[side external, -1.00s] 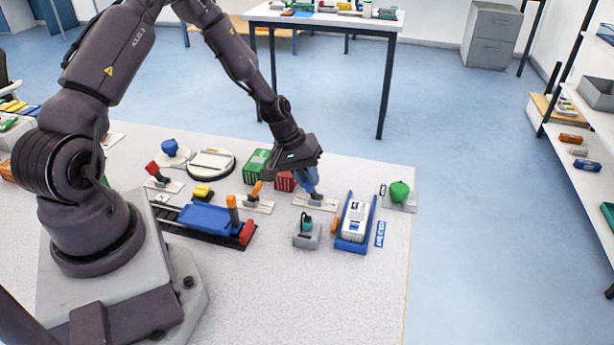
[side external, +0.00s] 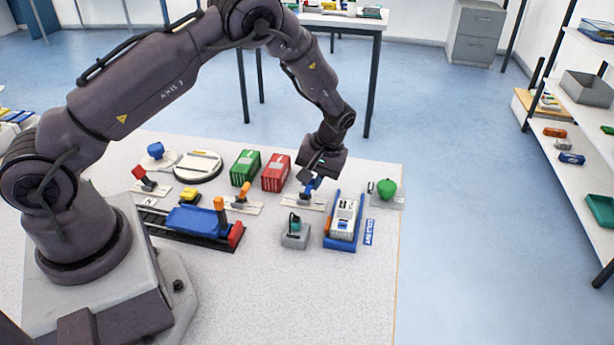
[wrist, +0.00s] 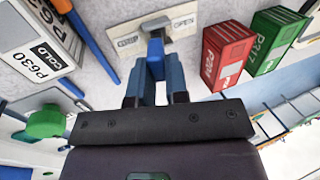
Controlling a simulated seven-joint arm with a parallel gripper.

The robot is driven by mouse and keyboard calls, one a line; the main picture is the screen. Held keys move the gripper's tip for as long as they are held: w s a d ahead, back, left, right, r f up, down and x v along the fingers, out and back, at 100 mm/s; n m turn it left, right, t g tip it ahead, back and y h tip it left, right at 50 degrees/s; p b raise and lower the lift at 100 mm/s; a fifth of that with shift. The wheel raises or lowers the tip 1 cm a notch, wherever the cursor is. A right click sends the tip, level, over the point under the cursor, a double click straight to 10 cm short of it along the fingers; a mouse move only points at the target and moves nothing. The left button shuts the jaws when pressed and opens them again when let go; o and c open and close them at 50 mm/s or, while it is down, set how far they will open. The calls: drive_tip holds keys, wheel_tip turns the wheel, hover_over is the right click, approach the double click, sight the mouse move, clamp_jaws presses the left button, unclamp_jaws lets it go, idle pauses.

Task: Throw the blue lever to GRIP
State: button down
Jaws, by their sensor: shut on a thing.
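The blue lever (wrist: 155,52) stands on a pale plate (wrist: 182,24) with a small label at each end; I cannot read them surely. My gripper (wrist: 158,72) has its two blue fingers closed around the lever's handle in the wrist view. In the side external view my gripper (side external: 311,186) is low over the lever plate (side external: 290,201), and the lever leans to the right, partly hidden by the fingers.
Red (side external: 276,173) and green (side external: 245,168) containers stand behind left. An orange lever (side external: 244,191) is to the left. A blue cradle with a white container (side external: 344,217), a grey box (side external: 295,232) and a green knob (side external: 386,188) are close by. The front table is clear.

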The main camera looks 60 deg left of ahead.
drive_tip(key=shift+w+d+f+g+y, duration=0.15)
drive_tip(key=shift+w+d+g+y, duration=0.15)
drive_tip(key=shift+g+y, duration=0.3)
drive_tip(key=c, duration=1.1)
unclamp_jaws()
drive_tip(key=v, duration=1.3)
